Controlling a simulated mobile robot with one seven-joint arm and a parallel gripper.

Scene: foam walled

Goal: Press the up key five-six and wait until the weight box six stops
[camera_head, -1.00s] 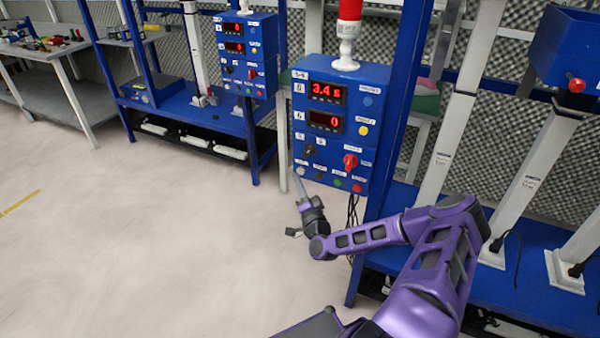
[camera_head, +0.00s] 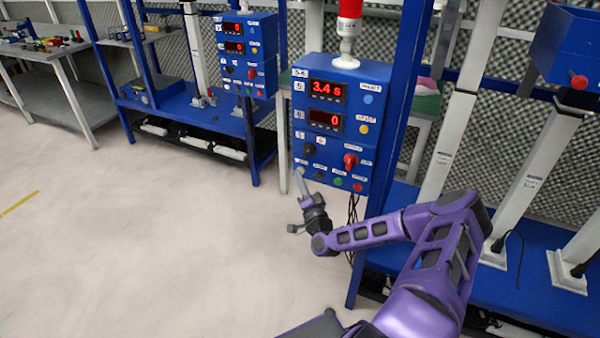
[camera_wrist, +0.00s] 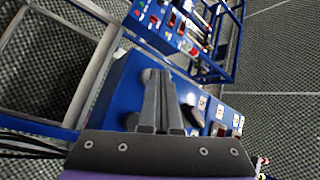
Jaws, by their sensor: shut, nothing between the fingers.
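The blue control box (camera_head: 336,139) marked 5-6 carries two red displays; the upper display (camera_head: 327,91) reads 3.4 s and the lower display (camera_head: 325,120) reads 0. Below them are a black knob (camera_head: 309,150), a red knob (camera_head: 350,160) and a bottom row of small buttons, with a green button (camera_head: 338,182) and a red button (camera_head: 357,188). My gripper (camera_head: 299,172) is shut and empty, its tips at the box's lower left corner. In the wrist view its closed fingers (camera_wrist: 157,76) cover part of the blue face. I cannot tell whether they touch a key. The key labels are too small to read.
A similar blue control box (camera_head: 245,50) stands further back on the left. A blue box (camera_head: 575,50) with a red knob hangs at the upper right, near white slanted columns (camera_head: 540,170). A blue frame post (camera_head: 385,120) stands right beside the panel. The floor at left is clear.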

